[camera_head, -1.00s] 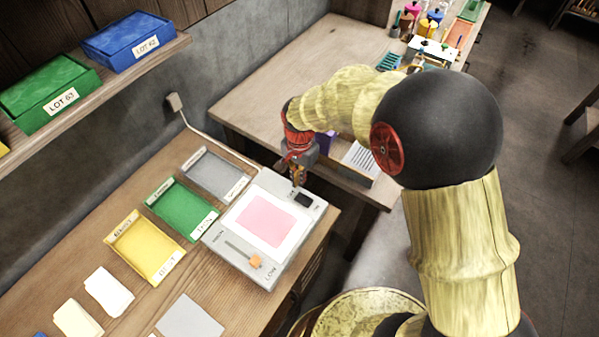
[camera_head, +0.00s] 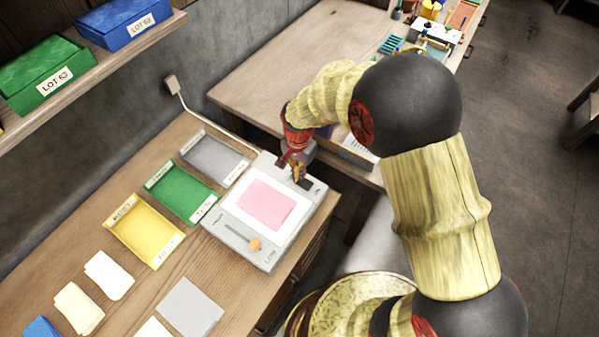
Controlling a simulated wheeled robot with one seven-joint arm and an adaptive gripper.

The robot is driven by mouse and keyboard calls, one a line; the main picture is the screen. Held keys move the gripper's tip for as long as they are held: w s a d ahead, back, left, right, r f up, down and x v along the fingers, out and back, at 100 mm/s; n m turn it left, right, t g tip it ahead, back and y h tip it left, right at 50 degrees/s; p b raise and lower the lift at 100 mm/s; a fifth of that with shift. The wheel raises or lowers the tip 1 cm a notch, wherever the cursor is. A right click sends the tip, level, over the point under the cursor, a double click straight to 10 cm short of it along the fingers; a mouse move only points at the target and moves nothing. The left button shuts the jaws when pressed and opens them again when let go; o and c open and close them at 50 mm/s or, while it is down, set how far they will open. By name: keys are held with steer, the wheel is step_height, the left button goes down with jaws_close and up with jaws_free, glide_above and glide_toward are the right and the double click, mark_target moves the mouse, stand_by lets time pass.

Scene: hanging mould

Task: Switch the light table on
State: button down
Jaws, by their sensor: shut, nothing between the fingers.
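The light table (camera_head: 237,246) is a grey box on the wooden bench, with a white panel and a pink sheet (camera_head: 265,206) on it. An orange slider knob (camera_head: 255,244) sits near its front edge, by a label that seems to read LOW. A dark switch (camera_head: 305,183) is at its far right corner, partly hidden by my gripper. My gripper (camera_head: 297,179) is shut and empty, pointing down at that switch. I cannot tell whether the fingertips touch it. The white panel looks bright, but I cannot tell whether it is lit.
Grey (camera_head: 213,161), green (camera_head: 181,193) and yellow (camera_head: 145,231) trays line the bench left of the light table. Pale cards (camera_head: 108,275) and a grey sheet (camera_head: 190,307) lie nearer. A shelf with labelled boxes (camera_head: 46,76) hangs at upper left. A second table (camera_head: 300,62) stands behind.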

steer(key=shift+w+a+f, duration=0.15)
steer(key=shift+f, duration=0.15)
steer(key=shift+r+p, duration=0.1)
steer(key=shift+p, duration=0.2)
steer(key=shift+s+d+r+p, duration=0.3)
steer(key=shift+s+d, duration=0.2)
steer(key=shift+d, duration=0.15)
steer(key=shift+w+r+p, duration=0.1)
steer(key=shift+r+p, duration=0.3)
steer(key=shift+r, duration=0.15)
step_height(320, 180, up, 13)
steer(key=w+a+p, duration=0.1)
steer(key=p, duration=0.2)
steer(key=shift+a+f, duration=0.15)
steer(key=shift+a, duration=0.25)
steer(key=shift+w, duration=0.1)
